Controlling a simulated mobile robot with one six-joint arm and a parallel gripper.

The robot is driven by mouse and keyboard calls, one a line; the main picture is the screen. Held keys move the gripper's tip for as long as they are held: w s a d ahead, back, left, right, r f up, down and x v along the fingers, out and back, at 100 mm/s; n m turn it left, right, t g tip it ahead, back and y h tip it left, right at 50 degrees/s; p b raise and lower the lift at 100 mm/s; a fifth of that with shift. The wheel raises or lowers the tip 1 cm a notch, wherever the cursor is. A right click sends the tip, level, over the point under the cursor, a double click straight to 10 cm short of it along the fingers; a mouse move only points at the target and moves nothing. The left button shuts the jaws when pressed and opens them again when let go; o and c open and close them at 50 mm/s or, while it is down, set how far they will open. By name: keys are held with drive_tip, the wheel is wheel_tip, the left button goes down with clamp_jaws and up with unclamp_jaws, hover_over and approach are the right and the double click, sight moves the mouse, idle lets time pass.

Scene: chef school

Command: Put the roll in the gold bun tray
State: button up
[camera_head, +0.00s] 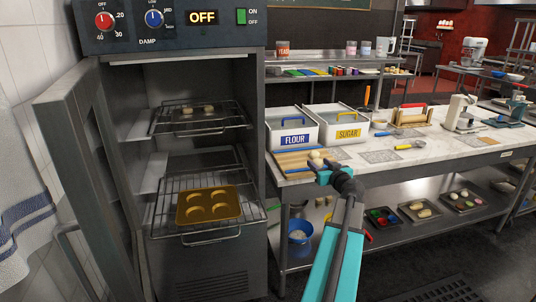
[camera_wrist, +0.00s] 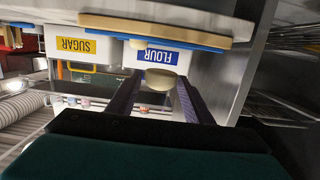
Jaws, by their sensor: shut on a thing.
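A pale roll (camera_wrist: 161,83) is held between the two dark fingers of my gripper (camera_wrist: 158,92) in the wrist view. In the head view my gripper (camera_head: 322,166) is over the front edge of the worktop, by a wooden board, with pale dough (camera_head: 315,154) at its tip. The gold bun tray (camera_head: 208,206) lies on the lower wire rack inside the open cabinet at the left. My gripper is to the right of this tray, outside the cabinet.
The cabinet door (camera_head: 88,180) stands open on the left. A dark tray with buns sits on the upper rack (camera_head: 235,121). Flour (camera_head: 293,128) and sugar (camera_head: 338,124) bins stand behind the board (camera_head: 290,160). Another pale piece (camera_wrist: 138,44) shows by the board in the wrist view.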

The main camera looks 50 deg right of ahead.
drive_tip(key=p, duration=0.5)
hover_over(297, 162)
drive_tip(key=s, duration=0.1)
drive_tip(key=shift+s+a+f, duration=0.1)
drive_tip(key=shift+a+f, duration=0.2)
drive_tip(key=shift+f, duration=0.35)
drive_tip(key=shift+d, duration=0.1)
drive_tip(key=shift+w+d, duration=0.1)
drive_tip(key=shift+w, duration=0.2)
drive_tip(key=shift+w+d+f+p, duration=0.1)
drive_tip(key=shift+w+f+p, duration=0.2)
drive_tip(key=shift+f, duration=0.15)
drive_tip(key=shift+f+b, duration=0.35)
drive_tip(key=shift+f, duration=0.85)
drive_tip(key=shift+f+b, duration=0.2)
drive_tip(key=shift+b, duration=0.25)
drive_tip(key=o, duration=1)
drive_tip(key=shift+o, duration=0.2)
